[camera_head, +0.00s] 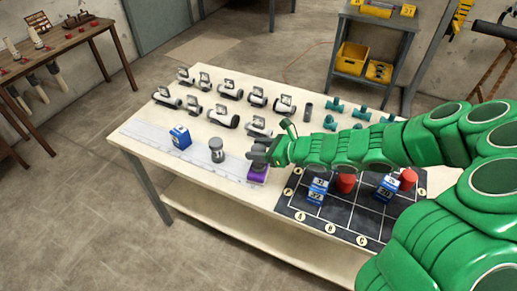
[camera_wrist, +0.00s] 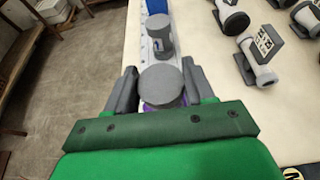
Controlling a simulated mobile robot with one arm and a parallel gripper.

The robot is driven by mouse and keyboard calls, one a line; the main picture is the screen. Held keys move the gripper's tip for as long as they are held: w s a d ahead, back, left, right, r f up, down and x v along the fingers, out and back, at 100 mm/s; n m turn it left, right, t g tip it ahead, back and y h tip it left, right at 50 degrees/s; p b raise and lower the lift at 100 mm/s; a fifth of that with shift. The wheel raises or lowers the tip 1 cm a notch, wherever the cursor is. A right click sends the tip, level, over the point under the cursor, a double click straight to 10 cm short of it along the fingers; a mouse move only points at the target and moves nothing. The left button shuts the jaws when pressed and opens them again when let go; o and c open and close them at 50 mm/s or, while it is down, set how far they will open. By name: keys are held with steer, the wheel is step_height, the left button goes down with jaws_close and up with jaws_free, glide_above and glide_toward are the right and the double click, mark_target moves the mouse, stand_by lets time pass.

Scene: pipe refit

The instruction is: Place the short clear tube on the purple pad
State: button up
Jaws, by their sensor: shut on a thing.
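My gripper (camera_head: 262,154) is over the purple pad (camera_head: 257,177) at the table's front edge. In the wrist view my gripper (camera_wrist: 155,88) is shut on a piece with a round grey top (camera_wrist: 160,84), which seems to be the short clear tube. Its sides are hidden, so I cannot tell whether its lower end touches the pad. Purple (camera_wrist: 165,104) shows just below the grey top. A similar grey-capped piece with a pale, clear-looking middle (camera_head: 216,150) stands upright to the left; it also shows ahead in the wrist view (camera_wrist: 158,40).
Several white-and-grey pipe pieces (camera_head: 224,118) and teal fittings (camera_head: 335,106) lie behind. A dark gridded board (camera_head: 333,222) with red cylinders and blue blocks is on the right.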

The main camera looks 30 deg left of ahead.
steer(key=shift+f, duration=0.15)
steer(key=o, duration=1.1)
steer(key=shift+c, duration=0.2)
steer(key=shift+r, duration=0.2)
steer(key=v, duration=1.2)
steer(key=shift+f, duration=0.1)
